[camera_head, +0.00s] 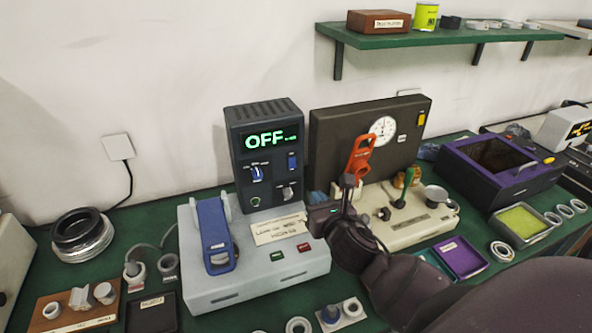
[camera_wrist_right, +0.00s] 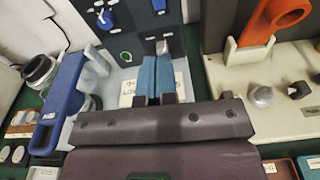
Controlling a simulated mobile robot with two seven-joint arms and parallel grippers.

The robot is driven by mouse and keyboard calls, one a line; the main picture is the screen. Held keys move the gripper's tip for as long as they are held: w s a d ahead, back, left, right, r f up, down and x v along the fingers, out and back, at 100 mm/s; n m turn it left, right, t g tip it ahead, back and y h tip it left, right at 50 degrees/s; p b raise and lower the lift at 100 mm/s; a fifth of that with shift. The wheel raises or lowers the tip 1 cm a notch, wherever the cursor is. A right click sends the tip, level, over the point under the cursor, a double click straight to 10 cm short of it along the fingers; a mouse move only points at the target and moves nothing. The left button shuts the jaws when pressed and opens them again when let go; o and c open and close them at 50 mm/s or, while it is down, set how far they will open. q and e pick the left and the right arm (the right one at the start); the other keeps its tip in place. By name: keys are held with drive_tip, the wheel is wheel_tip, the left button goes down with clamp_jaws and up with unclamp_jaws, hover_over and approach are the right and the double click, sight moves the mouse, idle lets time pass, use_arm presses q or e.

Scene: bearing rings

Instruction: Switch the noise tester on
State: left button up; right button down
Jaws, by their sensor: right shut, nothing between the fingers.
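The noise tester appears to be the dark blue-grey unit (camera_head: 265,112) on a pale grey base (camera_head: 205,290). Its green display (camera_head: 270,138) reads OFF. Its front has a blue knob (camera_head: 257,174), a blue rocker (camera_head: 292,161), a metal toggle (camera_head: 288,193) and a green-ringed round part (camera_head: 255,202). The toggle also shows in the right wrist view (camera_wrist_right: 162,47). The base carries a blue lever clamp (camera_head: 214,232) and a handwritten card (camera_head: 278,229). My right gripper (camera_head: 318,214) is shut and empty, beside the card, below the toggle; its fingers (camera_wrist_right: 157,78) look apart from the toggle.
A dark gauge panel (camera_head: 348,130) with an orange lever (camera_head: 361,158) and cream base (camera_head: 425,232) stands close right of my right gripper. A purple tray (camera_head: 458,256), a purple box (camera_head: 487,172) and several rings lie further right. A green shelf (camera_head: 440,37) hangs above.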

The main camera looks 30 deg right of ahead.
drive_tip(key=shift+n, duration=0.3)
drive_tip(key=p, duration=0.1)
approach(293, 167)
drive_tip(key=x, duration=0.7)
drive_tip(key=shift+w+d, duration=0.1)
drive_tip(key=shift+w, duration=0.2)
drive_tip(key=shift+f, duration=0.1)
